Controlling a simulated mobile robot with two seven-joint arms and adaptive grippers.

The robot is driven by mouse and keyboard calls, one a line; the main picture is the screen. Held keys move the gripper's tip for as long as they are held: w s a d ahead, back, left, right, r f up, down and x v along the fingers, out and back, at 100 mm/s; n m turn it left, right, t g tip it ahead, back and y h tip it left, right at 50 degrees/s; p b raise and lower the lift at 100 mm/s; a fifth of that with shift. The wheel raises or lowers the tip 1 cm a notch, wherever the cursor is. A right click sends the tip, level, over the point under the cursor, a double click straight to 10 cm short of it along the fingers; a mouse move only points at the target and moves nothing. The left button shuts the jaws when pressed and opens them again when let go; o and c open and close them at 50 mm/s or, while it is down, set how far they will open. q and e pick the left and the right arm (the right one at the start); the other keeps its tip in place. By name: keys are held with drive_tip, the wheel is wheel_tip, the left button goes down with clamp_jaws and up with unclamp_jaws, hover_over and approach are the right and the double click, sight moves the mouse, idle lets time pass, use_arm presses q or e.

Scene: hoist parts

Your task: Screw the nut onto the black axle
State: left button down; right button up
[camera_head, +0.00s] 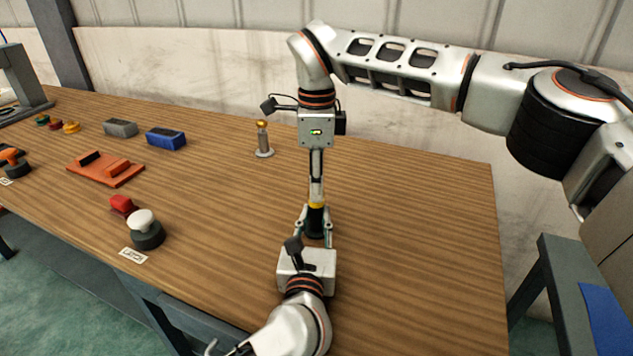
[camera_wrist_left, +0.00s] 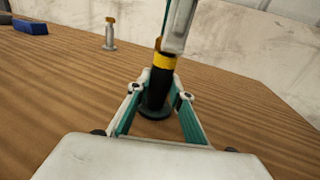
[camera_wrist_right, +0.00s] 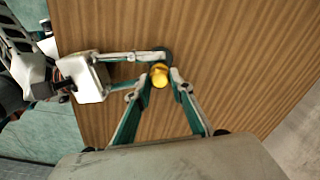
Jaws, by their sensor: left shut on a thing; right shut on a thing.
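The black axle (camera_head: 315,221) stands upright on the wooden table, with a wide dark foot seen in the left wrist view (camera_wrist_left: 155,97). The yellow nut (camera_head: 316,205) sits at the axle's top end, and it also shows in the left wrist view (camera_wrist_left: 164,60) and right wrist view (camera_wrist_right: 159,72). How far it is threaded on cannot be told. My left gripper (camera_wrist_left: 161,92) is shut around the axle's shaft from the near side. My right gripper (camera_wrist_right: 159,76) points straight down from above and is shut on the nut, its fingers partly hiding it.
A small upright post with an orange top (camera_head: 263,140) stands behind left. Further left are a blue block (camera_head: 166,138), a grey block (camera_head: 120,128), an orange tray (camera_head: 105,170), a red block (camera_head: 122,204) and a white-topped button (camera_head: 145,230). The table right of the axle is clear.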

drive_tip(key=m, duration=2.4)
drive_tip(key=shift+a+m, duration=0.1)
drive_tip(key=shift+m, duration=0.3)
drive_tip(key=m, duration=1)
drive_tip(key=shift+m, duration=0.3)
drive_tip(key=m, duration=1.1)
drive_tip(key=shift+m, duration=0.3)
